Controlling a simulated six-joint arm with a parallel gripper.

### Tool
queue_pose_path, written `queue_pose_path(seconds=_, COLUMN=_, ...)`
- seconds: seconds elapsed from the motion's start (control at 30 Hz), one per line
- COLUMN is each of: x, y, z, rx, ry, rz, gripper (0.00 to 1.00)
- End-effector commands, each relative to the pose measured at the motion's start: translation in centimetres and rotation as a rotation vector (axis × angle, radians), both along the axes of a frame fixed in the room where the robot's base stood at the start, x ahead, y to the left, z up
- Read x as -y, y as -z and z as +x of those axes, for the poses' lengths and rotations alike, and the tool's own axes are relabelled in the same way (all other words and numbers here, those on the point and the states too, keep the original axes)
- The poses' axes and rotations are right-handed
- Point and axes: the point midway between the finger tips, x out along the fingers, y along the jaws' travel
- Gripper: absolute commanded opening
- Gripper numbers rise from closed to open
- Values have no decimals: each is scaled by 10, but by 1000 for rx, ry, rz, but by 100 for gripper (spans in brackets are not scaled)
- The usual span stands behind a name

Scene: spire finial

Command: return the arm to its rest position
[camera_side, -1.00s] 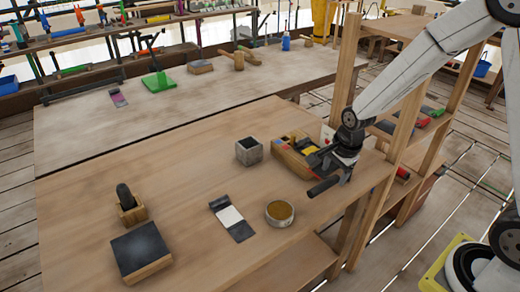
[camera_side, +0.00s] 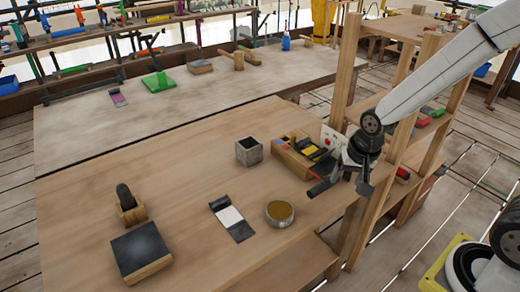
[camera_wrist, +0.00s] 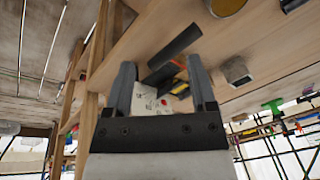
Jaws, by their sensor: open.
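Beyond the fingers are a dark cylinder (camera_wrist: 175,46) and a white card with a red dot (camera_wrist: 150,102). In the side view the dark cylinder (camera_side: 320,187) shows just left of the fingers. I cannot tell whether it touches them.
A wooden box with colored items (camera_side: 296,160) stands beside my gripper, with wooden shelf posts (camera_side: 400,130) close on the right.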

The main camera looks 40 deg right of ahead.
Motion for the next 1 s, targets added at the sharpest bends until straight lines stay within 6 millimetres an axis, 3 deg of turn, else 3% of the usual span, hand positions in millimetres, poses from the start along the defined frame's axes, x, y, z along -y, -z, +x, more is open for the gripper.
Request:
queue_pose_path(seconds=0.2, x=-7, y=-8, z=-22, rx=14, ry=-330, rz=-70, gripper=72)
queue_pose_path(seconds=0.43, x=-11, y=-12, z=-38, rx=23, ry=-587, rz=-128, gripper=72)
queue_pose_path(seconds=1.0, x=-12, y=-12, z=-43, rx=26, ry=-669, rz=-147, gripper=72)
